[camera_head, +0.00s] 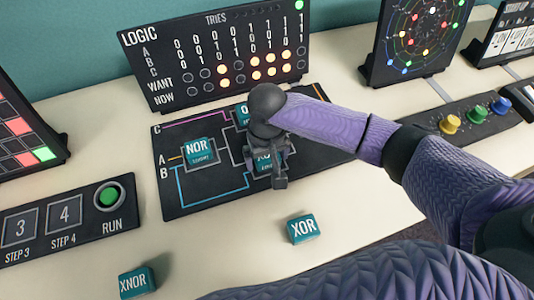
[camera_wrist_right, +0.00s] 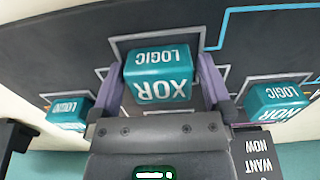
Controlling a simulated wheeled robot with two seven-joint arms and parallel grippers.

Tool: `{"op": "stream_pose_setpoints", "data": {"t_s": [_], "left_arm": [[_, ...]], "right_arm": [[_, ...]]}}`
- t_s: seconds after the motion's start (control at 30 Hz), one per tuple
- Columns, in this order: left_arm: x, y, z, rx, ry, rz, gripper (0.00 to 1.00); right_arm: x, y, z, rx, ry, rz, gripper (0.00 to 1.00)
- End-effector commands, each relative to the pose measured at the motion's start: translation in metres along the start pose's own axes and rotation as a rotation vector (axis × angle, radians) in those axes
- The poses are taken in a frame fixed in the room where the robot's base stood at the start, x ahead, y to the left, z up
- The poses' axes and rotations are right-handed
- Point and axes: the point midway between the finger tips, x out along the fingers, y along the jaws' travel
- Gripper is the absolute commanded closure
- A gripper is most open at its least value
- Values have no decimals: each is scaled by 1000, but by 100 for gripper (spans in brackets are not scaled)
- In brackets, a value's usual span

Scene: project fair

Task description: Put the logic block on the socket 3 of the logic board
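The logic board (camera_head: 190,196) is a dark panel with line-drawn sockets. My right gripper (camera_head: 266,172) is over its middle, pointing down. In the wrist view, the right gripper (camera_wrist_right: 160,88) has a finger on each side of a teal block marked XOR and LOGIC (camera_wrist_right: 158,68), closed up against it. A socket outline shows around that block; I cannot tell whether it is fully seated. A NOR block (camera_head: 197,151) sits in the left socket. Another teal block (camera_head: 242,115) sits farther back, partly hidden. My left gripper is not in view.
The upright LOGIC display (camera_head: 160,68) stands behind the board. A panel with a green RUN button (camera_head: 110,195) is at left. Coloured knobs (camera_head: 475,114) are at right.

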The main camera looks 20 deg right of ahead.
Motion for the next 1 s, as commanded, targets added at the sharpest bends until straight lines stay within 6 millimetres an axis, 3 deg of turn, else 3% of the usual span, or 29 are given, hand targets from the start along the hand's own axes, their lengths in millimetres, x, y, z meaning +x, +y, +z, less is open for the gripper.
{"op": "stream_pose_setpoints", "data": {"t_s": [0.17,0.4,0.6,1.0], "left_arm": [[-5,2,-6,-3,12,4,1],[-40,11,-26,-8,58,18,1],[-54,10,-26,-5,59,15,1],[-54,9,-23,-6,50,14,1]], "right_arm": [[-12,0,0,-1,3,0,0],[-82,0,-1,-1,5,-1,0],[-118,0,-1,0,3,-2,0],[-123,0,0,0,0,-1,0]]}}
